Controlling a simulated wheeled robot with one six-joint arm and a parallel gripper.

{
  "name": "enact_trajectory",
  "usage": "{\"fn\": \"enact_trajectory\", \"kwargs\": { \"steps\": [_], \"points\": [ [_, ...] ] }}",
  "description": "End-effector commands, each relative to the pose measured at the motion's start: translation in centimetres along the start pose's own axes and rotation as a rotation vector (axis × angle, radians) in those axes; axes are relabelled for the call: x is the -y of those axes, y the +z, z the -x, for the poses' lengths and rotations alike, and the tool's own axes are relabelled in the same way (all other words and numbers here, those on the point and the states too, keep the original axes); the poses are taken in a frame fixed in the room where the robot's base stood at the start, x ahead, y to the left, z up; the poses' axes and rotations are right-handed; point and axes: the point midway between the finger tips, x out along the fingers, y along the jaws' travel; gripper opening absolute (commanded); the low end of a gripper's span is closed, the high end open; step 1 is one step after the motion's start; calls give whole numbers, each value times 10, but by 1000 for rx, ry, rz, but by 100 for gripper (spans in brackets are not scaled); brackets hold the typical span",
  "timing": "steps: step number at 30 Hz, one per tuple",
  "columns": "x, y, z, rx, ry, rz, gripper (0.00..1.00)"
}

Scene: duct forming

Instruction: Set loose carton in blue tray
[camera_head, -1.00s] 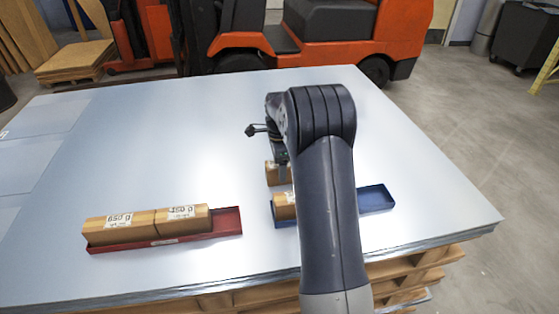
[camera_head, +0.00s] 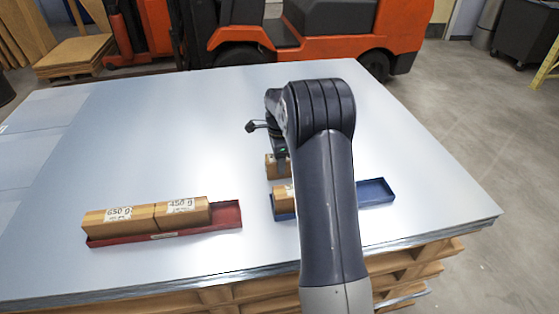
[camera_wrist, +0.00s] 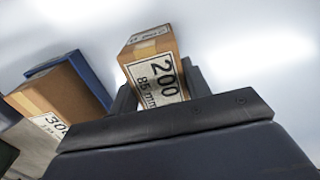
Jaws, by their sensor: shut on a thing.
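The loose carton (camera_head: 272,167) is a small brown box behind the blue tray, partly hidden by my arm. In the wrist view the carton (camera_wrist: 156,72) shows a label reading 200 and stands between the fingers of my gripper (camera_wrist: 160,98), which is shut on it. The blue tray (camera_head: 376,191) lies on the sheet-metal top, its middle hidden by my arm. Another carton (camera_head: 283,194) sits in its left end. In the wrist view that carton (camera_wrist: 62,100) has a label starting with 30, and the tray's blue wall (camera_wrist: 88,72) shows behind it.
A red tray (camera_head: 228,215) at the left holds two cartons marked 650 g (camera_head: 119,220) and 450 g (camera_head: 181,210). The right end of the blue tray is empty. The metal sheet (camera_head: 190,125) is clear behind the trays. An orange forklift (camera_head: 300,45) stands beyond it.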

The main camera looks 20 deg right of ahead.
Motion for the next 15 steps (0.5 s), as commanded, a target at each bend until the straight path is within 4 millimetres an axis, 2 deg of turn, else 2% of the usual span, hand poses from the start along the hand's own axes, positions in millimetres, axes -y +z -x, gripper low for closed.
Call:
{"fn": "enact_trajectory", "kwargs": {
  "steps": [3,11,15],
  "points": [
    [0,0,0,0,0,0,9],
    [0,0,1,0,-1,0,9],
    [0,0,10,0,-2,0,9]
  ]
}}
